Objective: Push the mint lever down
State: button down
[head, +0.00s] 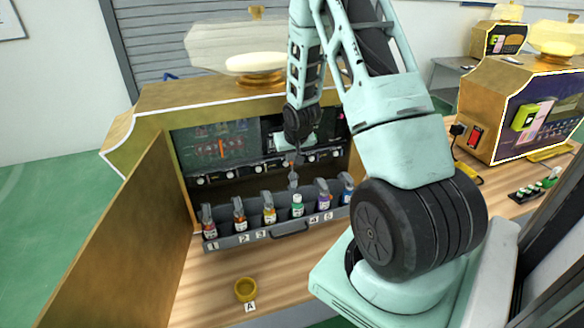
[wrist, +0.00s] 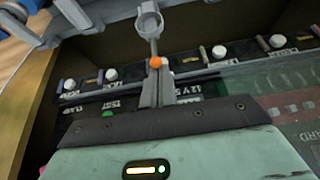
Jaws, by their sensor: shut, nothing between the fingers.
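My gripper (head: 298,156) reaches into the open machine with its fingers shut. In the wrist view its fingertips (wrist: 157,72) are close together at an orange ball (wrist: 156,62), in line with a row of white knobs. I cannot tell whether they touch it. A white knob (wrist: 111,74) lies to its left and another white knob (wrist: 219,51) to its right. Small labels sit by the knobs, too blurred to pick out the mint one. A grey ring on a stem (wrist: 149,24) shows just beyond the fingertips. My arm hides the machine's right side in the head view.
A grey rack (head: 266,239) with several numbered bottles stands in front of the knobs; the green bottle (head: 297,206) is below my gripper. The open door (head: 140,225) stands at the left.

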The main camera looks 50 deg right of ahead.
aim_at(293, 175)
jog(key=shift+s+a, duration=0.4)
jog(key=shift+s, duration=0.35)
jog(key=shift+s+a+b, duration=0.35)
jog(key=shift+s+a, duration=0.05)
jog(key=shift+s, duration=0.2)
jog(key=shift+s+a+f+b, duration=0.35)
jog(key=shift+s+a, duration=0.1)
jog(key=shift+s, duration=0.25)
jog(key=shift+s+a+f+b, duration=0.35)
jog(key=shift+s+b, duration=0.1)
jog(key=shift+s, duration=0.15)
